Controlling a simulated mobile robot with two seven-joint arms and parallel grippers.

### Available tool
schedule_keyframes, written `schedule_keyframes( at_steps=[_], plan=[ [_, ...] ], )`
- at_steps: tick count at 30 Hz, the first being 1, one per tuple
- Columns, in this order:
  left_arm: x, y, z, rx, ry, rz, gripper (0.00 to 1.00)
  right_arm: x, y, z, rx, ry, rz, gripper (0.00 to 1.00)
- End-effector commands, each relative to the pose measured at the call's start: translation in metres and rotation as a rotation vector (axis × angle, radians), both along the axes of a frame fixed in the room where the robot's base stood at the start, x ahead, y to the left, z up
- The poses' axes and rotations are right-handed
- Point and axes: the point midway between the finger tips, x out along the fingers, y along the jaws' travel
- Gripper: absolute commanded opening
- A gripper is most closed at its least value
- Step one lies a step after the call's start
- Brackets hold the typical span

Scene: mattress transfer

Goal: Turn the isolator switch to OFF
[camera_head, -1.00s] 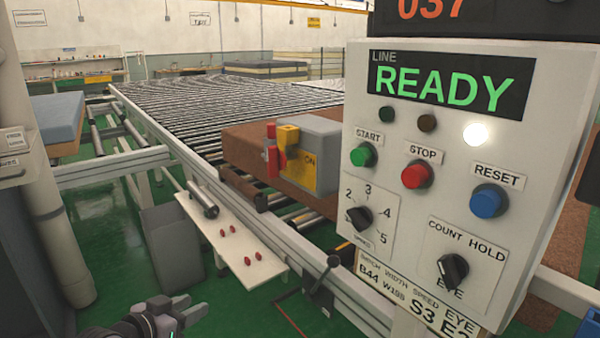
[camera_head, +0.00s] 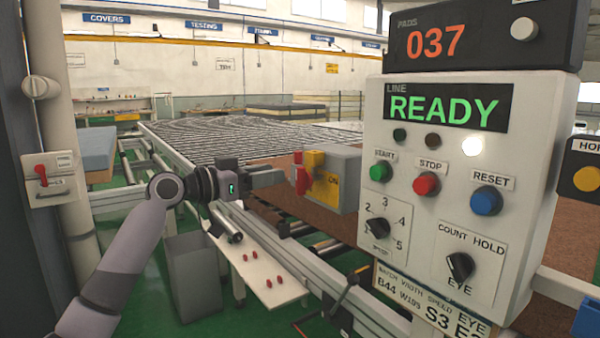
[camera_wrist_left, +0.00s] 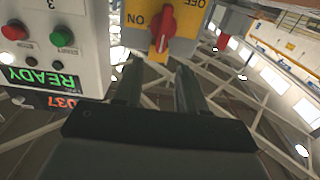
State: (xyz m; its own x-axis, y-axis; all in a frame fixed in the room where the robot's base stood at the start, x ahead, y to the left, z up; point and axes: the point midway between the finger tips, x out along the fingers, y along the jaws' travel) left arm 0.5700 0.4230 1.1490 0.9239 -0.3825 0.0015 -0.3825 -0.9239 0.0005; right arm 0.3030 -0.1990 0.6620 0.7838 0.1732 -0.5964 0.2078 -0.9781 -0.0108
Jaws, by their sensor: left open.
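The isolator switch is a red handle (camera_head: 301,180) on a yellow plate (camera_head: 328,187), fixed to a grey box (camera_head: 347,168) beside the line. The plate reads ON in the head view. In the left wrist view the red handle (camera_wrist_left: 162,28) appears upside down on the yellow plate (camera_wrist_left: 182,47), with ON and OFF marked. My left gripper (camera_head: 277,176) is open and empty, just left of the handle and pointing at it. In the wrist view the open fingers (camera_wrist_left: 159,80) lie below the handle, apparently not touching it. My right gripper is not in view.
The control panel (camera_head: 470,155) with buttons and dials stands close to the right of the switch box. Another red handle (camera_head: 42,175) is on a pillar box at left. A white shelf (camera_head: 262,277) with several small red pieces and a grey bin (camera_head: 198,285) lie below.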

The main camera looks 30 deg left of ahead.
Motion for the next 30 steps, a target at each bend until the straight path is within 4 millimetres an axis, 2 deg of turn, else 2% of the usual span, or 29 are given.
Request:
schedule_keyframes(
  at_steps=[5,12,23,24,27,30],
  plan=[
    [0.026,-0.012,0.003,-0.004,-0.001,-0.002,0.4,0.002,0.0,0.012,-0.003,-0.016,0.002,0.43],
    [0.051,-0.022,0.001,-0.001,0.0,0.0,0.4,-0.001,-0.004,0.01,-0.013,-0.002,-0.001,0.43],
    [0.056,-0.024,-0.001,0.001,0.001,0.0,0.4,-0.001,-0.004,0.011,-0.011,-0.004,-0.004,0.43],
    [0.056,-0.024,-0.001,0.001,0.001,0.0,0.27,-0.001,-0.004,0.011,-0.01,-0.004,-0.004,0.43],
    [0.055,-0.024,-0.001,0.001,0.001,0.0,0.0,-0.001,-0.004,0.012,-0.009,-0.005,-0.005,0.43],
    [0.055,-0.024,-0.001,0.001,0.001,0.0,0.0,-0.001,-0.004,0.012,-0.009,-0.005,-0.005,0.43]
  ],
)
